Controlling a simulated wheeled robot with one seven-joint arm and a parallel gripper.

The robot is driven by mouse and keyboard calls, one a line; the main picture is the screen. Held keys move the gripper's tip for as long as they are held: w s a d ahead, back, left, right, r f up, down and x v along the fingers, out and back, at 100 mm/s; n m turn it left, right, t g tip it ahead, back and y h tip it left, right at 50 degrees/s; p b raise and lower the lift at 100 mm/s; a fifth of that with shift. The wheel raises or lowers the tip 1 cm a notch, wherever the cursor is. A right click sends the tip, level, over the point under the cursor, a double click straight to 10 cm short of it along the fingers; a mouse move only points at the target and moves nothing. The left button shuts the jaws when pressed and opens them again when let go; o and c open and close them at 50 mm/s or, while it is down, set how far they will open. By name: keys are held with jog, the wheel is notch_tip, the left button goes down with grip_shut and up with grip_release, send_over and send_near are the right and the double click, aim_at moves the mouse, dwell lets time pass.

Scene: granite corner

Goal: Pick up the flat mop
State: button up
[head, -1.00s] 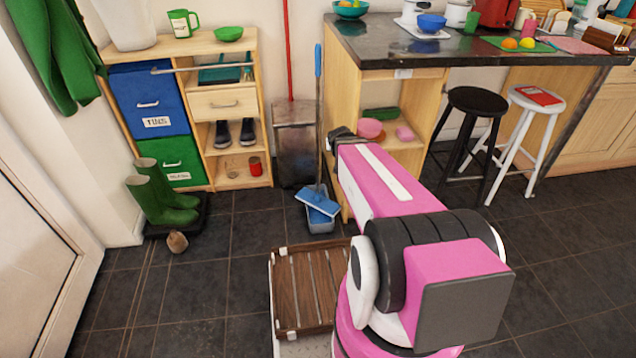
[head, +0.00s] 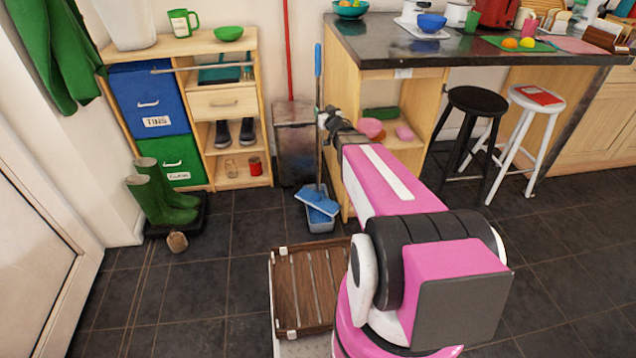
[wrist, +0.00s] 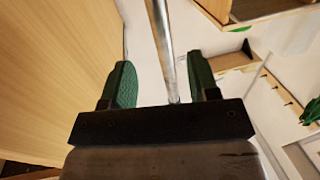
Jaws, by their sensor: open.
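The flat mop (head: 318,201) stands upright against the end of the counter, with a blue grip on top, a thin grey pole and a blue flat head low in a blue tray. My gripper (head: 325,119) is at the pole's mid-height and hides part of it in the head view. In the wrist view my gripper (wrist: 161,66) is open, its two green fingers apart on either side of the mop's pole (wrist: 163,40). The pole looks nearer the right finger.
The wooden counter side (wrist: 55,60) is close on the left in the wrist view. A shelf unit (head: 263,120) is to the left. Dark floor tiles are clear at front left.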

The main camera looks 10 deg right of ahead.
jog(key=w+a, duration=0.2)
jog(key=w, duration=0.5)
jog(key=shift+w+f, duration=0.3)
jog(key=shift+w, duration=0.1)
jog(key=shift+s, duration=0.1)
grip_shut()
